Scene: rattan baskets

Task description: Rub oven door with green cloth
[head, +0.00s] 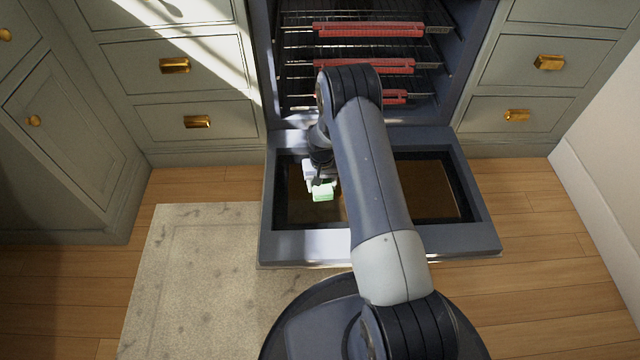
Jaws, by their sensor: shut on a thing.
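The oven door (286,248) is folded down, open and lying about level in front of the oven, with a dark window set in its frame. My gripper (318,186) is over the left part of this window. It is shut on the green cloth (323,196), a small pale green piece at the fingertips. I cannot tell whether the cloth touches the window. My arm crosses in front of the door and hides the middle of its window.
The oven's racks with red front guards (368,30) are above and behind the door. Grey-green cabinets (200,105) with brass handles stand on both sides. A beige rug (200,285) lies on the wooden floor at the left. The floor right of the door (550,230) is clear.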

